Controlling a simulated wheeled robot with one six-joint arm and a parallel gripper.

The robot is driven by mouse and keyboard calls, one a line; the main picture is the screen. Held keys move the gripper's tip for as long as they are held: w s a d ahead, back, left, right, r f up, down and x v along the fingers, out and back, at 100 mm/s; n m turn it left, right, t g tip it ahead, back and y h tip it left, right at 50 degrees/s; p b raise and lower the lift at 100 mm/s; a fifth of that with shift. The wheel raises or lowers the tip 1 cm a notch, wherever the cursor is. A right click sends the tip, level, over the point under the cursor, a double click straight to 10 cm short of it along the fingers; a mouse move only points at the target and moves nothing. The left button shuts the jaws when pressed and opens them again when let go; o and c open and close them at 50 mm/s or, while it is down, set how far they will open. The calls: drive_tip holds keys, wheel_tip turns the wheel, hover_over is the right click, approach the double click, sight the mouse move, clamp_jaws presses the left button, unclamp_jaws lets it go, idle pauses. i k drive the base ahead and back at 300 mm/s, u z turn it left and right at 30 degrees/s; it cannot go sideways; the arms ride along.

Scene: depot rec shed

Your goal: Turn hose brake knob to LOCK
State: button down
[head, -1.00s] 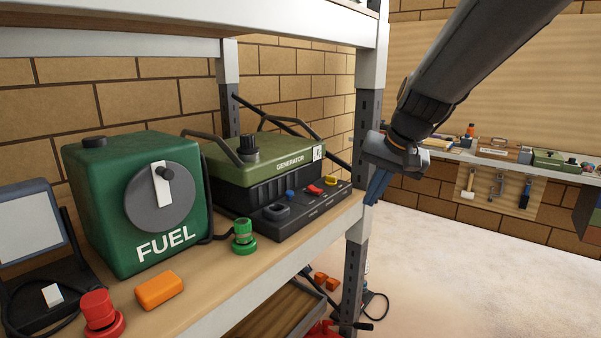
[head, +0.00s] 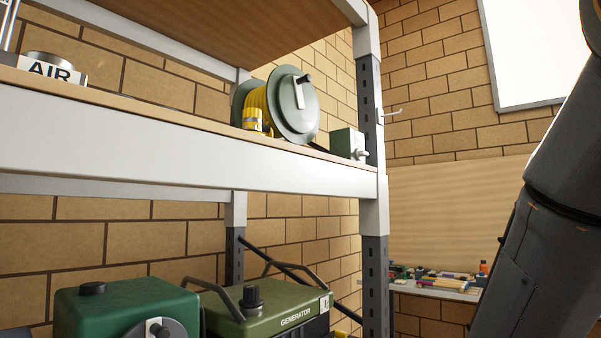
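A hose reel (head: 293,105) with a grey-green disc, a crank handle and a coiled yellow hose stands on the upper shelf (head: 180,143), near its right end. A small green box (head: 344,143) with a pale knob (head: 362,154) on its right side sits beside the reel, close to the shelf post. It may be the hose brake; no LOCK marking is readable from here. My gripper is out of view; only my arm shows at the right edge, well to the right of the reel and box.
The grey shelf post (head: 373,215) stands just right of the small box. A canister marked AIR (head: 52,70) sits at the shelf's left. A workbench (head: 435,289) stands behind at right.

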sight(359, 153)
drive_tip(key=z, duration=1.05)
drive_tip(key=k, duration=0.65)
drive_tip(key=u, duration=1.25)
drive_tip(key=i, duration=0.5)
drive_tip(key=z, duration=2)
drive_tip(key=i, duration=1.95)
